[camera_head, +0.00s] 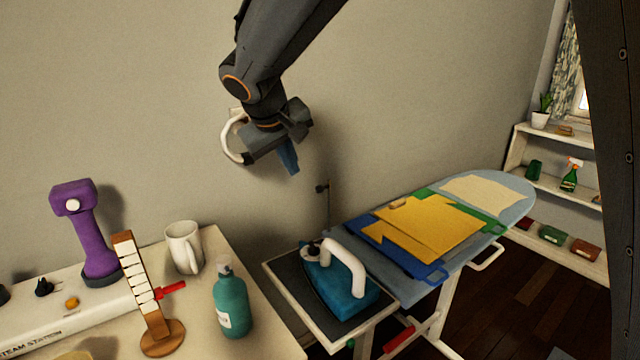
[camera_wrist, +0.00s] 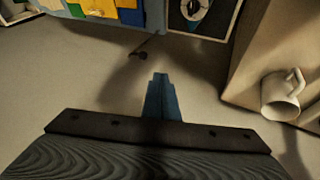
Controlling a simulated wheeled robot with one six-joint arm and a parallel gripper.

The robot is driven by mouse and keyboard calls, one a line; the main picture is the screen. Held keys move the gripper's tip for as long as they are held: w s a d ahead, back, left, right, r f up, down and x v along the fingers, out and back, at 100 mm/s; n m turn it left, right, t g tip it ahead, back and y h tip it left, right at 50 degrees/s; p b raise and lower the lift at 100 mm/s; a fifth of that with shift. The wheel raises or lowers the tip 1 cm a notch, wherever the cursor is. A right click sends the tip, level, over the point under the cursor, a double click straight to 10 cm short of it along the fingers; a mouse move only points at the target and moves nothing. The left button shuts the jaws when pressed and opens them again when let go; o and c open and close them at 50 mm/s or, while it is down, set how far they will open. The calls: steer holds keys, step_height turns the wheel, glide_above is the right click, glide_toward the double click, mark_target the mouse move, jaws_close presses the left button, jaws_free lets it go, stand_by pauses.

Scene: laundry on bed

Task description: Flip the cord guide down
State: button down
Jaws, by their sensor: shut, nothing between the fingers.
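The cord guide (camera_head: 326,205) is a thin dark rod with a small dark clip at its top. It stands upright at the back edge of the ironing board (camera_head: 520,199), beside the iron rest. In the wrist view the cord guide (camera_wrist: 141,51) shows just beyond my fingertips and slightly left. My gripper (camera_head: 292,170) hangs in the air near the wall, up and left of the clip. Its blue fingers (camera_wrist: 160,78) are shut and empty. They appear apart from the guide.
A teal iron (camera_head: 340,285) with a white handle sits on the iron rest (camera_head: 285,285). Folded yellow cloth (camera_head: 430,228) lies on the board. A white mug (camera_head: 184,248), teal bottle (camera_head: 231,300) and purple steamer (camera_head: 88,230) stand on the left table. Air around my gripper is clear.

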steer(key=w+d+r+p+x, duration=0.1)
steer(key=d+p+x, duration=0.1)
steer(key=x, duration=1)
steer(key=shift+d+p, duration=0.2)
steer(key=shift+p, duration=0.65)
